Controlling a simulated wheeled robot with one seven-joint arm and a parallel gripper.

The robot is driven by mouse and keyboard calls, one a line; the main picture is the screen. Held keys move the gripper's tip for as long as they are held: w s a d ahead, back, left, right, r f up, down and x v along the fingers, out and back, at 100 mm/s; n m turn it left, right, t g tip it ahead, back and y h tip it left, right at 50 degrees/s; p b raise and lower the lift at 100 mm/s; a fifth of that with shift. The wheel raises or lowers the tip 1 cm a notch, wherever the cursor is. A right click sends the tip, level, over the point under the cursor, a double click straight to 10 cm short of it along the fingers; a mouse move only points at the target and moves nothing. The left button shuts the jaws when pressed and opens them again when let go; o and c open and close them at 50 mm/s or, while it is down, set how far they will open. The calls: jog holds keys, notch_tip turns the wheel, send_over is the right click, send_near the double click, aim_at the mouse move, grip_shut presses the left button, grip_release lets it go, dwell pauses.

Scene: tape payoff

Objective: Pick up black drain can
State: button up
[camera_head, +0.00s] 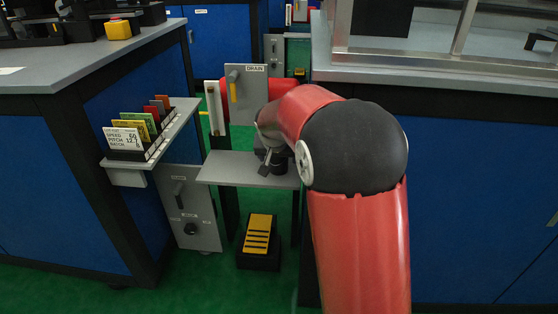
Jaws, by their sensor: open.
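My gripper (265,161) hangs over the right part of a small grey shelf (226,172) below the panel marked DRAIN (247,92). It is open, and its dark fingers are small and partly covered by my red arm. The black drain can cannot be told apart with certainty. Dark shapes at the fingers, just above the shelf, may include it, but they merge with the gripper. I cannot tell whether the fingers are around it or beside it.
A card rack (150,145) with coloured cards stands left of the shelf. A black and yellow pedal (259,241) is on the green floor below. Blue cabinets with grey worktops (60,72) stand on both sides. My arm hides part of the right side.

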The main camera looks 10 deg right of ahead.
jog(key=shift+x, duration=0.95)
jog(key=c, duration=1.1)
